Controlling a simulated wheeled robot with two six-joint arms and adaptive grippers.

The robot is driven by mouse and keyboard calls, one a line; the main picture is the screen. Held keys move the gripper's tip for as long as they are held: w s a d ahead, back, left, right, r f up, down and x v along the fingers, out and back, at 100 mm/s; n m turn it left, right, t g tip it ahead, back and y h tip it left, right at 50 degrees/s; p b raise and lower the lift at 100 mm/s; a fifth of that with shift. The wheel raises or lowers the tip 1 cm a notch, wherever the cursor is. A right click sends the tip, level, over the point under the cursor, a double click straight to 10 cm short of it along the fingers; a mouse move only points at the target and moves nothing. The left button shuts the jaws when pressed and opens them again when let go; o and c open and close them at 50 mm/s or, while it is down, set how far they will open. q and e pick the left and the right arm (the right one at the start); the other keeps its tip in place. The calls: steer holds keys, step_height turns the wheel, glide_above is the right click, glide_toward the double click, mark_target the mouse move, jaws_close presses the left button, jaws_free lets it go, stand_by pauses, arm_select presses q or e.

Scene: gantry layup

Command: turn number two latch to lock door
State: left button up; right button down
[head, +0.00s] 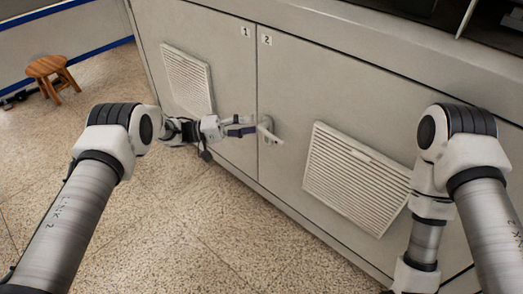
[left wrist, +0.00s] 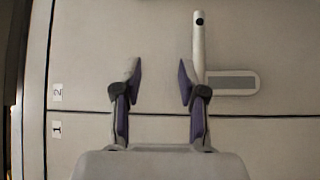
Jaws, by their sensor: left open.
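The number two latch is a pale lever (head: 269,134) on a small plate (head: 272,126) on door two (head: 290,85), near the seam with door one. In the left wrist view its lever (left wrist: 199,45) points away from the seam, and its plate (left wrist: 242,84) lies to the right. My left gripper (head: 247,126) is open and empty in front of the doors, close to the latch. In the left wrist view its fingers (left wrist: 159,75) are spread, with the lever just outside the right finger. I cannot tell if they touch. My right gripper is out of view.
Door one (head: 228,60) is on the left, with a louvred vent (head: 187,78). Another vent (head: 355,180) is on door two, right of the latch. A wooden stool (head: 50,70) stands far left. The speckled floor in front is clear.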

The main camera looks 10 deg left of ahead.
mark_target(272, 135)
arm_select(q)
step_height(272, 135, down, 5)
steer(key=b, duration=0.2)
steer(key=d, duration=0.2)
steer(key=d+b, duration=0.1)
steer(key=d, duration=0.4)
steer(key=shift+w+d+r+b, duration=0.2)
steer(key=shift+w+r+b, duration=0.15)
steer(key=shift+b, duration=0.05)
jaws_close()
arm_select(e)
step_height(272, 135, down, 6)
